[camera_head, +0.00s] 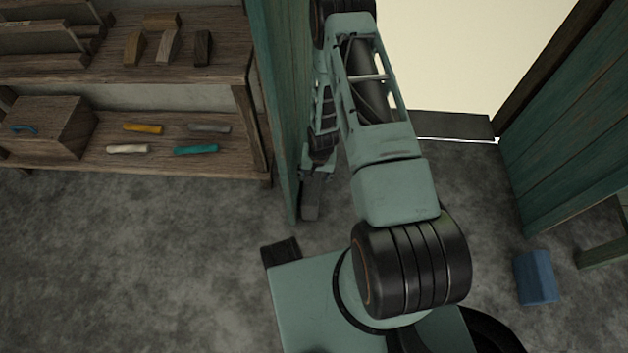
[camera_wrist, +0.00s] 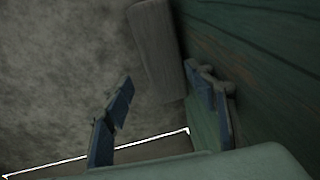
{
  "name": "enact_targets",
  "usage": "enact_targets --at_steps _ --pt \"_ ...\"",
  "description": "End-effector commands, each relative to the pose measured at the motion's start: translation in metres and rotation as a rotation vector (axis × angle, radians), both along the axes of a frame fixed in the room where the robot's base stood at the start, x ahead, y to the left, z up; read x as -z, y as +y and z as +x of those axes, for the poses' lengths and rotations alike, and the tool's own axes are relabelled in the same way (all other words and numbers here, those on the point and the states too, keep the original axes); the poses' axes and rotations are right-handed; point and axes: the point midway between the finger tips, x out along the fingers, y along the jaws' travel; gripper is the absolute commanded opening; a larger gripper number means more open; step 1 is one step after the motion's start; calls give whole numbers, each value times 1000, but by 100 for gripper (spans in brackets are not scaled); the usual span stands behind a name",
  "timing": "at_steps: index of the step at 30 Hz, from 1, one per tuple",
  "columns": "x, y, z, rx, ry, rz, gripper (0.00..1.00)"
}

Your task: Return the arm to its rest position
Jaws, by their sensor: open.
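My arm rises from my base and reaches toward the doorway, with its far end bent down beside the green wooden panel (camera_head: 278,100). My gripper (camera_wrist: 160,80) is open in the wrist view. Its two dark blue fingers stand well apart, with nothing held between them. The right finger is close to a green plank surface (camera_wrist: 265,55); I cannot tell if they touch. In the head view the fingers are small and partly hidden by my own arm.
A grey block-like piece (camera_wrist: 157,50) lies beyond the fingers. A wooden shelf (camera_head: 190,75) with blocks and coloured bars stands left. The bright doorway (camera_head: 455,60) has a dark sill (camera_head: 450,125). A blue object (camera_head: 537,278) lies on the floor right. Floor (camera_head: 130,260) at left is clear.

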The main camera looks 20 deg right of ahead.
Motion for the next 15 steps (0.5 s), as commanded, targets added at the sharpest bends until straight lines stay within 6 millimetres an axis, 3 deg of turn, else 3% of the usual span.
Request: enact_targets --at_steps 1,6,15 --pt "-14 6 5 -5 -14 8 65" --pt "-41 3 1 -3 -12 6 65" --pt "-65 0 -4 -2 -9 3 65"
